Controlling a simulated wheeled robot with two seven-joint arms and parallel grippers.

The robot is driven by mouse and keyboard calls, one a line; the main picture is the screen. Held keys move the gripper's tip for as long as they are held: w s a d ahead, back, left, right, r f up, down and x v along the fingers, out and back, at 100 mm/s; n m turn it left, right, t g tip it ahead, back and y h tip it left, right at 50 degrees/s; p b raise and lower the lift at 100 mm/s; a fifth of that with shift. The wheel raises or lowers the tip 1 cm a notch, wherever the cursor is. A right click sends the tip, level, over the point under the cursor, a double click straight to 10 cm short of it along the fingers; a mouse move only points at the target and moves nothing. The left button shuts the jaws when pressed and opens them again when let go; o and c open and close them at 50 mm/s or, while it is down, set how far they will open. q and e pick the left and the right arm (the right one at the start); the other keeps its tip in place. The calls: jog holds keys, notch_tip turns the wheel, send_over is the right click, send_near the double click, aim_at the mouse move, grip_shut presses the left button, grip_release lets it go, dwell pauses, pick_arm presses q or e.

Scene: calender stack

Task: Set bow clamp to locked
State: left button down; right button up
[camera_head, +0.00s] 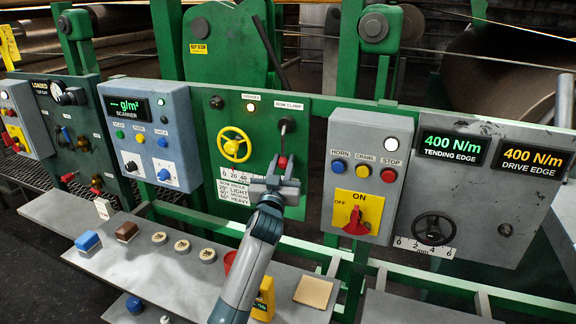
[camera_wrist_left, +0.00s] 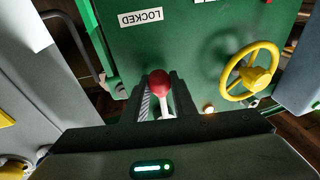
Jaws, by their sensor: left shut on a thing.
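The bow clamp lever is on the green panel (camera_head: 215,110), below the label "BOW CLAMP" (camera_head: 288,105). Its red knob (camera_head: 283,161) points down in the head view and sits at my left gripper (camera_head: 282,174). In the left wrist view the red knob (camera_wrist_left: 159,79) and its pale shaft (camera_wrist_left: 167,105) are between the two fingers of my left gripper (camera_wrist_left: 161,88), which is shut on the lever. A "LOCKED" label (camera_wrist_left: 140,18) shows upside down in that view, apart from the knob. My right gripper is in neither view.
A yellow handwheel (camera_head: 234,145) is left of the lever. A grey box with a red switch (camera_head: 356,222) is to the right. A scanner box (camera_head: 150,130) is farther left. The grey shelf (camera_head: 110,265) below carries several small items, including a blue block (camera_head: 88,242).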

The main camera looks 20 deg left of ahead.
pick_arm(q)
jog(key=shift+a+r, duration=0.15)
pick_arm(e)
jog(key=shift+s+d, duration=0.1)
pick_arm(q)
jog(key=c, duration=1.5)
grip_release()
jog(key=shift+o, duration=0.2)
jog(key=shift+w, duration=0.1)
jog(key=shift+s+f, duration=0.35)
jog(key=shift+s, duration=0.3)
jog(key=b+v, duration=0.4)
jog(key=v, duration=1.2)
jog(key=shift+b, duration=0.3)
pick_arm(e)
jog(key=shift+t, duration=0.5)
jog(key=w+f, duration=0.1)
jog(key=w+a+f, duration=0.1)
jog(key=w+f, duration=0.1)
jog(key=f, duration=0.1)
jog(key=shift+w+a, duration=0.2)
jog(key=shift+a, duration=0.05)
pick_arm(q)
jog(key=shift+r, duration=0.1)
